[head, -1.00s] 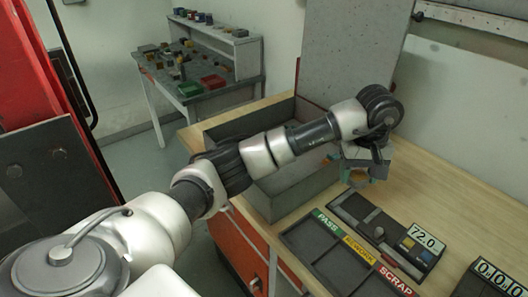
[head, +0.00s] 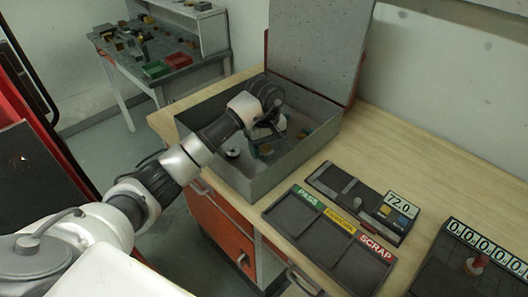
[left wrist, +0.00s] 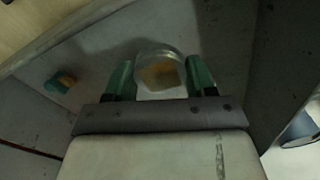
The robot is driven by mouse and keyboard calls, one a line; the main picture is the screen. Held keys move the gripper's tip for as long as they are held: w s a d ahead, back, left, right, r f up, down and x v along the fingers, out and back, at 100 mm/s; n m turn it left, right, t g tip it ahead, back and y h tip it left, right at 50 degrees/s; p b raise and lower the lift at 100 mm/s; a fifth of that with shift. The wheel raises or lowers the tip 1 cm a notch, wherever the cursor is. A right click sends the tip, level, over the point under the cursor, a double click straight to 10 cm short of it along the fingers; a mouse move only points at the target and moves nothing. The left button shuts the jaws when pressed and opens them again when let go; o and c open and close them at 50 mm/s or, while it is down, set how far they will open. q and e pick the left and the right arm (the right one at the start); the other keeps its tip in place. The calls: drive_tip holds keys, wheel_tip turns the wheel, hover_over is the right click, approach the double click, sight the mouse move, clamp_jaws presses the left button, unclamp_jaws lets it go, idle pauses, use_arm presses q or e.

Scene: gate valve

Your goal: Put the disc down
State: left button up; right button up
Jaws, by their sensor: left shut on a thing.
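My left gripper (head: 264,146) is down inside the open grey box (head: 262,190) on the bench. In the left wrist view the green fingers of my left gripper (left wrist: 160,82) are shut on a round, pale-rimmed disc (left wrist: 160,72) with an orange-brown middle. The disc is between the fingertips, over the grey box floor (left wrist: 95,60). I cannot tell whether it touches the floor. In the head view my gripper and wrist largely hide the disc. My right gripper is not in view.
The raised lid (head: 318,45) stands behind the box. A small teal and orange piece (left wrist: 61,81) lies in it. Right of the box are a PASS/REWORK/SCRAP tray (head: 330,245), a gauge reading 72.0 (head: 355,200) and a counter (head: 478,262). A side table (head: 165,70) stands behind.

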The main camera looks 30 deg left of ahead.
sight(265, 164)
use_arm(q)
wheel_tip(265, 164, down, 3)
drive_tip(key=shift+f+p, duration=0.15)
drive_tip(key=shift+p, duration=0.25)
drive_tip(key=shift+f, duration=0.15)
drive_tip(key=shift+f, duration=0.1)
drive_tip(key=shift+f, duration=0.15)
drive_tip(key=o, duration=1.1)
drive_tip(key=shift+r, duration=0.2)
